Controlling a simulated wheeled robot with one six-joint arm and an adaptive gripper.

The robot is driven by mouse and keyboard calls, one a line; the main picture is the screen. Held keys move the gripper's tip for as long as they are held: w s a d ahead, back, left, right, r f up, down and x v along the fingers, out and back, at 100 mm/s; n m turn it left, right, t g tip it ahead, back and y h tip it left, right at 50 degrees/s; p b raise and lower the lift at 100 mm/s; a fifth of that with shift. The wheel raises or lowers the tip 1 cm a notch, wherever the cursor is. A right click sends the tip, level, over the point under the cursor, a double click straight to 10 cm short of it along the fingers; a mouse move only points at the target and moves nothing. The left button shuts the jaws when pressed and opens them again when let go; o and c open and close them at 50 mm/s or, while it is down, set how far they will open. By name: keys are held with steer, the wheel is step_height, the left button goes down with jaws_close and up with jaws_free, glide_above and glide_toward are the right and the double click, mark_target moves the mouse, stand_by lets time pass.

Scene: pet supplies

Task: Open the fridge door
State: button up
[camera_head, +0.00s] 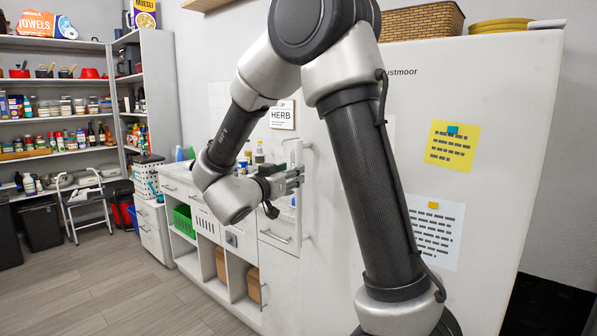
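The fridge (485,110) is the large white body at the right, with notes on its face and its door shut. A pale vertical bar handle (307,238) stands off the face near its left edge. My arm crosses in front of the fridge and hides much of its face. The fingers overlap the bar in the picture. I cannot tell whether they touch it or close around it.
A white counter with cubbies (222,262) stands left of the fridge, holding a green basket (184,221) and bottles on top. Stocked shelves (60,120) and a step stool (84,204) are further left. A wicker basket (425,20) sits on the fridge. The wooden floor (100,290) is clear at front left.

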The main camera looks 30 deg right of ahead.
steer(key=x, duration=0.5)
steer(key=shift+w+d, duration=0.1)
steer(key=shift+d, duration=0.05)
steer(key=shift+c, duration=0.2)
jaws_close()
